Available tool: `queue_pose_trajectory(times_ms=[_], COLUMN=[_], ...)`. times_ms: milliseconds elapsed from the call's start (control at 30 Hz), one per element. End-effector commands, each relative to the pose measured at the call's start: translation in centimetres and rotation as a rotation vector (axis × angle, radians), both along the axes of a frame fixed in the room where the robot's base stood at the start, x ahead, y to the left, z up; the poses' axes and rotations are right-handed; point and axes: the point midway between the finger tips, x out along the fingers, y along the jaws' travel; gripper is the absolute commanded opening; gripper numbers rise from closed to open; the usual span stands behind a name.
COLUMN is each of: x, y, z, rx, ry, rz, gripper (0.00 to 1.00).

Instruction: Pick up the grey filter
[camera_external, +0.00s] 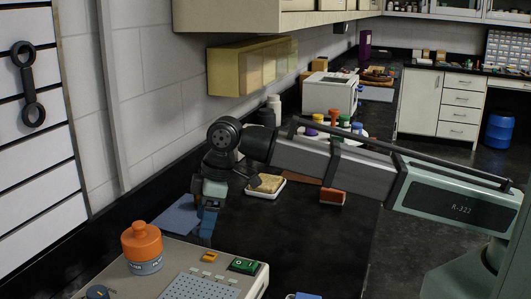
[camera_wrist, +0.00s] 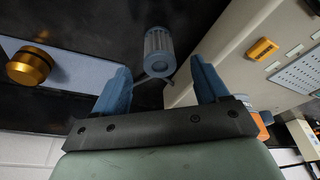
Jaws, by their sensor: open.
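The grey filter (camera_wrist: 158,52) is a small ribbed cylinder with a blue-grey end cap, on the dark bench top in the wrist view. My gripper (camera_wrist: 158,68) is open, with its two blue fingers apart. The filter appears between and slightly beyond the fingertips, with nothing held. A thin bent piece shows by the filter's lower end; I cannot tell what it is. In the external view my gripper (camera_external: 208,225) points down over the bench, left of centre. I cannot make out the filter there.
A beige machine (camera_external: 192,277) with a green switch stands close in front of my gripper, bearing an orange-capped bottle (camera_external: 143,250). A gold cylinder (camera_wrist: 30,66) lies on a blue-grey sheet (camera_wrist: 75,72). A white tray (camera_external: 265,187) is behind.

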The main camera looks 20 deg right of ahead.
Motion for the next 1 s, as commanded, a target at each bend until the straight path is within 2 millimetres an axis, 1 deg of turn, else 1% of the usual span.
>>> queue_pose_trajectory(times_ms=[100, 367, 733, 833, 1000], x=[0.0, 0.1, 0.4, 0.4, 0.4], y=[0.2, 0.5, 1.7, 1.8, 1.8], z=[-0.8, -1.6, -5.6, -6.0, -6.0], rx=[-0.001, 0.0, 0.0, 0.002, 0.002], ry=[0.0, 0.0, 0.0, -0.001, -0.001], rz=[0.0, 0.0, 0.0, 0.0, 0.0], gripper=[0.74, 0.74, 0.74, 0.74, 0.74])
